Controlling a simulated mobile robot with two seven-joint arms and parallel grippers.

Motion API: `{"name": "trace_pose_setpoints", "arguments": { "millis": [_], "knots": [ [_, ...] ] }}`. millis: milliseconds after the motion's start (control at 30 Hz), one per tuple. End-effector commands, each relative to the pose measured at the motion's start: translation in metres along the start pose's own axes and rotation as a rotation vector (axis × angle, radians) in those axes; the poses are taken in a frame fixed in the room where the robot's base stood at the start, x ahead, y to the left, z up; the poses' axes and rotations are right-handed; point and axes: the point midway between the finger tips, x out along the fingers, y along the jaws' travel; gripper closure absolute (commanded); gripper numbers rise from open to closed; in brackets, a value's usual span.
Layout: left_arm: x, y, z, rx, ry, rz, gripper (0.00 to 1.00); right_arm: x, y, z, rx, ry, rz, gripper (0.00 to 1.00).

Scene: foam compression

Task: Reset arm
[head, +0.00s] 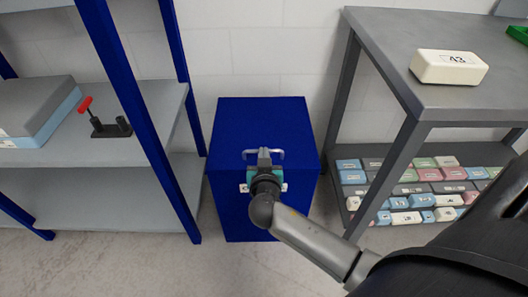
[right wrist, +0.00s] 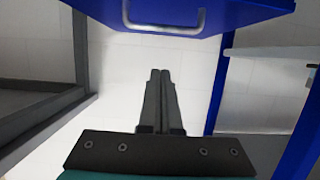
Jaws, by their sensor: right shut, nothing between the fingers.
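My right gripper (head: 264,155) is in front of a blue box or cabinet (head: 262,118) with a metal handle (head: 280,153). In the right wrist view, the fingers of my right gripper (right wrist: 160,74) are together with nothing between them. There the handle (right wrist: 165,28) is on the blue face (right wrist: 230,14) at the top of the picture, apart from the fingertips. In the head view the gripper hides the middle of the handle. My left gripper is not in view.
A blue-framed shelf (head: 155,100) on the left bears a red-handled clamp (head: 110,127) and a grey-and-blue block (head: 42,107). A grey table (head: 390,32) on the right bears a white block marked 43 (head: 448,67). Several coloured blocks (head: 410,188) lie on its lower shelf.

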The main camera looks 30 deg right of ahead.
Motion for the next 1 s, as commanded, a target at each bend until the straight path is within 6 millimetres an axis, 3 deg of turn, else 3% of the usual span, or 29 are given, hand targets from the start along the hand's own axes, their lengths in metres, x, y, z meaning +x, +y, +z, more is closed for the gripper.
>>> {"name": "trace_pose_setpoints", "arguments": {
  "millis": [300,433,567,667,800,1000],
  "knots": [
    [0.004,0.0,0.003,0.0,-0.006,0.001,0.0,-0.008,0.001,0.001,-0.001,-0.001,0.002,1.0],
    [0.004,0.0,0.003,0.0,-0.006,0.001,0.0,-0.013,0.004,0.017,-0.031,-0.057,0.008,1.0],
    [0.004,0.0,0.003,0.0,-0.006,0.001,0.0,-0.03,0.013,0.059,-0.122,-0.212,0.011,1.0],
    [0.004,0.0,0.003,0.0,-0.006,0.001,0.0,-0.053,0.02,0.102,-0.215,-0.376,-0.015,1.0],
    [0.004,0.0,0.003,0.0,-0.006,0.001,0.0,-0.094,0.025,0.156,-0.345,-0.596,-0.105,1.0],
    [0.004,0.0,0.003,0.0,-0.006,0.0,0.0,-0.16,0.022,0.214,-0.485,-0.844,-0.316,1.0]
  ]
}}
